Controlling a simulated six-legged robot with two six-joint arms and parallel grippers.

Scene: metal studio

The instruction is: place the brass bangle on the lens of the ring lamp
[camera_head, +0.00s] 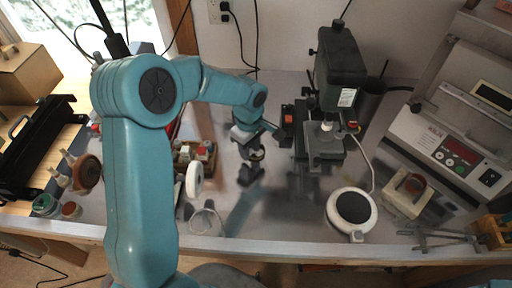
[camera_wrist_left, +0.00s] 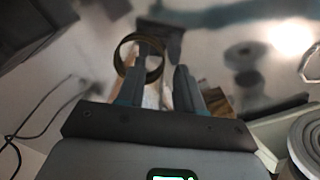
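The brass bangle (camera_wrist_left: 120,62) shows in the left wrist view as a thin upright-looking hoop around one fingertip of my left gripper (camera_wrist_left: 162,68). One finger overlaps the inside of the hoop and the other is outside it, with a gap between them; I cannot tell if the rim touches either finger. In the head view my left gripper (camera_head: 252,152) is over the middle of the bench, and the bangle cannot be made out clearly there. The ring lamp (camera_head: 331,212), a white round body with a dark lens (camera_head: 353,206), lies at the front right. My right gripper is out of view.
A drill press (camera_head: 341,60) stands right of my gripper, with its cable running down toward the lamp. A power supply (camera_head: 440,140) is at the right. Bare bench lies between my gripper and the lamp.

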